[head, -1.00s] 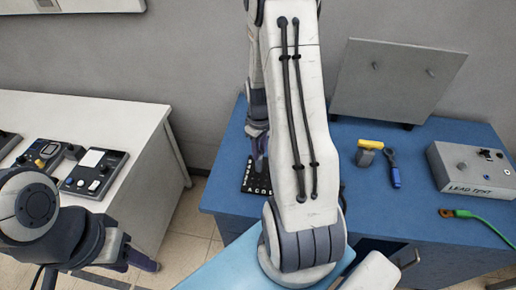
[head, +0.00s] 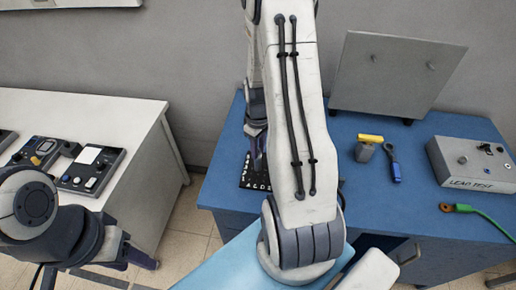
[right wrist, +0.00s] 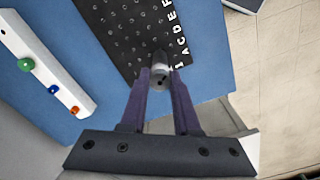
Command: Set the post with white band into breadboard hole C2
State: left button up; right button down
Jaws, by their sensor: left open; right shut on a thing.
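My right gripper (right wrist: 161,80) is shut on a short grey post (right wrist: 160,72), seen nearly end-on in the right wrist view. A pale part shows on the post, but I cannot clearly make out a band. The black breadboard (right wrist: 122,30), with rows of holes and white lettering along its edge, lies beyond the post. The post overlaps its near edge; I cannot tell whether they touch. In the head view my right gripper (head: 254,140) is over the breadboard (head: 247,178), partly hidden by my arm. My left gripper (head: 140,262) is open and empty beside the white table.
A white rack (right wrist: 38,62) with green, blue and orange-red knobs lies left of the breadboard. On the blue table (head: 225,190) are a yellow-topped tool (head: 367,147), a blue-handled tool (head: 392,165), a grey LEAD TEST box (head: 468,165) and a grey panel (head: 395,75).

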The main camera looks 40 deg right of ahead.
jog(key=shift+f, duration=0.2)
jog(key=shift+f+b, duration=0.85)
jog(key=shift+f, duration=0.1)
jog(key=shift+f, duration=0.45)
dwell(0.5)
jog(key=shift+b, duration=0.3)
jog(key=m, duration=0.5)
jog(key=shift+s+a, duration=0.1)
jog(key=c, duration=0.6)
grip_release()
jog(key=shift+f, duration=0.1)
jog(key=shift+o, duration=0.2)
